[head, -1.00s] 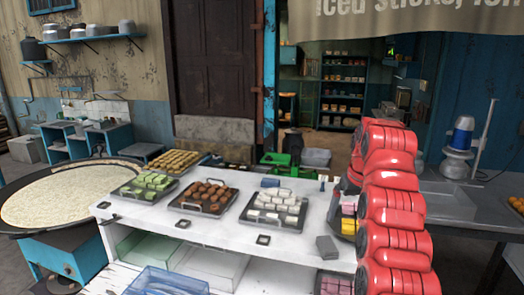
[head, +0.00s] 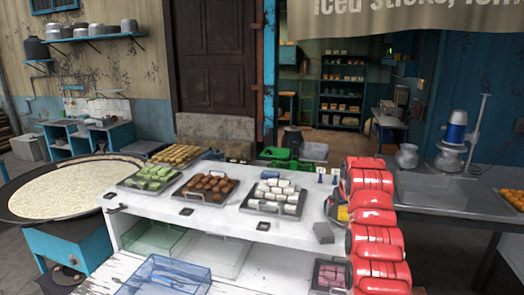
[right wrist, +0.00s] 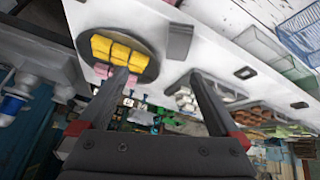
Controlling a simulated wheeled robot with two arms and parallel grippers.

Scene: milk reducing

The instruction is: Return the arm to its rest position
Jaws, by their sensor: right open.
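My right arm (head: 376,225) is red and rises along the right end of the white counter (head: 225,226) in the head view. My right gripper (right wrist: 158,78) shows in the right wrist view with its two dark fingers spread and nothing between them. Near one fingertip in that view is a round dark plate with yellow and pink blocks (right wrist: 115,49). In the head view the arm partly hides this plate, and I cannot make out the fingers there. My left arm and gripper do not show.
Trays of green (head: 150,177), brown (head: 207,187) and white sweets (head: 275,196) stand on the counter. A grey block (head: 323,232) lies near the arm. A wide pan of milk (head: 75,188) is at left. A metal table (head: 440,196) stands at right.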

